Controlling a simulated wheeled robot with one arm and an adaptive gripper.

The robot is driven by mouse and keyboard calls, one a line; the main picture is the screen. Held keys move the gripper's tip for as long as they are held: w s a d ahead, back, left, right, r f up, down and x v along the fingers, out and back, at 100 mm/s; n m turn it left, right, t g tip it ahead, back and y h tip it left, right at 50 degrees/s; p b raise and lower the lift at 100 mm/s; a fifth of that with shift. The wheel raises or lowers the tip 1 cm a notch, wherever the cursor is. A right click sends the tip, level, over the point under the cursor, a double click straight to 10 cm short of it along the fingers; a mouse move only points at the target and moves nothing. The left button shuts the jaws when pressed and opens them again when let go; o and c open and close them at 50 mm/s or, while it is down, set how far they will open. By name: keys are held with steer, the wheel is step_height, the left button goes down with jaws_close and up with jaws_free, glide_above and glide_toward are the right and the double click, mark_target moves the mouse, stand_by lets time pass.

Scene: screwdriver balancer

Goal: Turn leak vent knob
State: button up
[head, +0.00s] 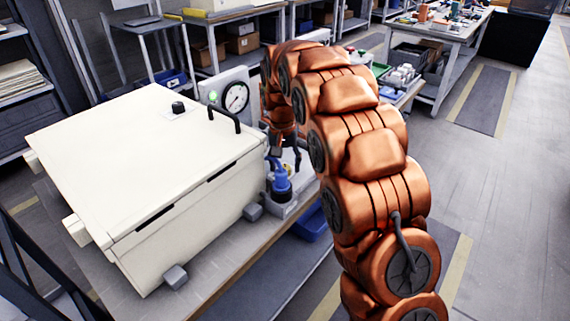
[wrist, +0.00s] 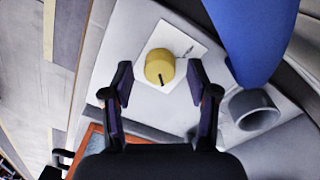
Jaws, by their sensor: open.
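A round yellow knob (wrist: 160,67) with a dark pointer mark sits on a white plate (wrist: 185,42) in the wrist view. My gripper (wrist: 159,76) is open, with one dark finger on each side of the knob and a visible gap to it on both sides. I cannot tell how far above the knob the fingertips are. In the head view my gripper (head: 284,152) is small and partly hidden behind my copper-coloured arm. The yellow knob cannot be made out there.
A blue body (wrist: 255,35) and a grey cylinder (wrist: 254,109) stand right of the knob. In the head view a large white cabinet (head: 130,150) with a black knob (head: 178,107) stands left of my arm, near a round gauge (head: 235,97). A blue fitting (head: 281,182) is below my gripper.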

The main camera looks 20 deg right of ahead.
mark_target(283, 166)
step_height(283, 166, up, 12)
steer(key=shift+a+f, duration=0.2)
steer(key=shift+a, duration=0.1)
stand_by(0.4)
steer(key=s+d+r+n+p, duration=0.1)
steer(key=s+r+p, duration=0.15)
steer(key=s, duration=0.85)
steer(key=s+r+n+p, duration=0.1)
steer(key=s+r+p, duration=0.15)
steer(key=s, duration=0.85)
steer(key=s+f+n+p, duration=0.1)
steer(key=s+f, duration=0.1)
steer(key=s, duration=0.8)
steer(key=s+f+n+g+p, duration=0.1)
steer(key=s+f+p, duration=0.1)
steer(key=s, duration=0.9)
steer(key=shift+g+y, duration=0.3)
